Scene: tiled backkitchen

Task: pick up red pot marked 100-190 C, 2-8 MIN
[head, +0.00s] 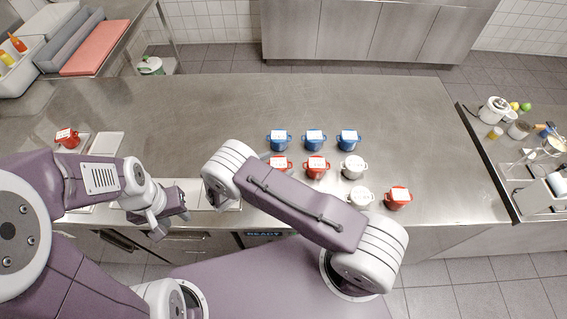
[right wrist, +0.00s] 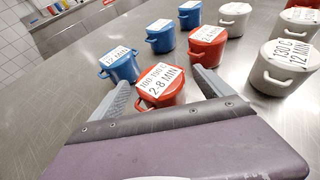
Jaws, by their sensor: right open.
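The red pot marked 100-190 C, 2-8 MIN (right wrist: 152,96) stands upright on the steel counter, with its white label on the lid. In the right wrist view it is between the fingertip ends of my open right gripper (right wrist: 160,80), and I cannot tell whether they touch it. In the head view this pot (head: 283,164) is partly hidden behind my right arm, and most of the right gripper is hidden too. My left gripper (head: 171,213) hangs near the counter's front edge, away from the pots. I cannot tell whether it is open.
Blue pots (head: 314,140) stand behind the red pot. Another red pot (head: 316,168) and a white pot (head: 353,168) stand to its right. A white pot (head: 361,199) and a red pot (head: 398,199) are nearer the front. One red pot (head: 67,138) stands far left.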

